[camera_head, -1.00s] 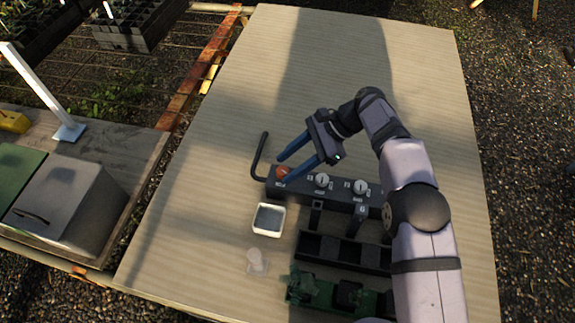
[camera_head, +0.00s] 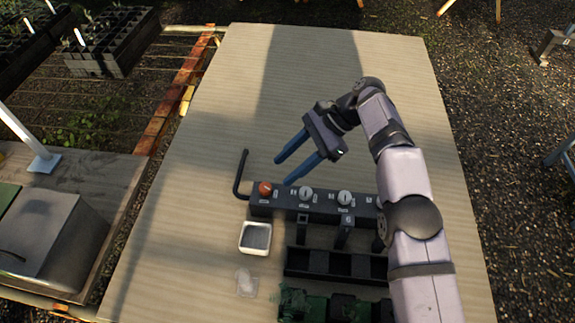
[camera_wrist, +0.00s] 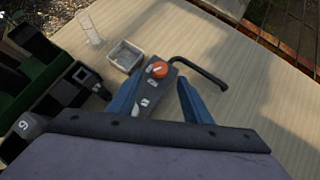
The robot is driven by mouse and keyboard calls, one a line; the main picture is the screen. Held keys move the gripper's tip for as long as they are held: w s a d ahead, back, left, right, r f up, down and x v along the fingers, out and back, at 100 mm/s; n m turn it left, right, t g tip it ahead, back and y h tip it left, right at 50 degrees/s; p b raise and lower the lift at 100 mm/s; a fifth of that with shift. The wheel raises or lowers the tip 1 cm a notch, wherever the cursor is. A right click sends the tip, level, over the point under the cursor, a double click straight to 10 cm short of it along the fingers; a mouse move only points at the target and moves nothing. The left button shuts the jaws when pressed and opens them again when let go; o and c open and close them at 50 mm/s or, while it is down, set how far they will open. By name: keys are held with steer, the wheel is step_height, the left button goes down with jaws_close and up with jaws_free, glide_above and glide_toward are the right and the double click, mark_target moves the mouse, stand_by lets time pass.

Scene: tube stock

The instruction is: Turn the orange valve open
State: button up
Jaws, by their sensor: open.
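The orange valve (camera_head: 265,188) is a round knob at the left end of a dark manifold block (camera_head: 318,212) on the table. Two grey knobs sit further right on the same block. My gripper (camera_head: 281,172) is open and empty, its two blue fingers pointing left and down, just behind the valve and apart from it in the head view. In the wrist view the orange valve (camera_wrist: 158,69) lies beyond the fingertips, between their lines, with a pale line across its top. The block is partly hidden by my gripper there.
A black bent pipe (camera_head: 241,172) rises from the block's left end. A small white tray (camera_head: 256,252), a clear item (camera_head: 246,282), a black compartment rack (camera_head: 335,265) and a green holder (camera_head: 325,308) stand in front. The table (camera_head: 310,80) behind is clear.

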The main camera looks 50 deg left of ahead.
mark_target(268, 187)
steer(key=shift+w+d+f, duration=0.1)
steer(key=shift+w+f, duration=0.05)
steer(key=shift+w, duration=0.1)
steer(key=w+d+r+m+y+b, duration=0.2)
steer(key=w+d+r+m+b, duration=0.1)
steer(key=d, duration=0.1)
steer(key=s+f+m+g+y, duration=0.1)
steer(key=s+f, duration=0.1)
steer(key=s+d+f+m+g+y, duration=0.1)
steer(key=s+f, duration=0.1)
steer(key=shift+g, duration=0.4)
steer(key=shift+w+a+f+t+y, duration=0.3)
steer(key=shift+a+f+t+y, duration=0.2)
steer(key=shift+a+f+y, duration=0.45)
steer(key=shift+p+x, duration=1)
steer(key=shift+x, duration=2.6)
steer(key=shift+f, duration=0.1)
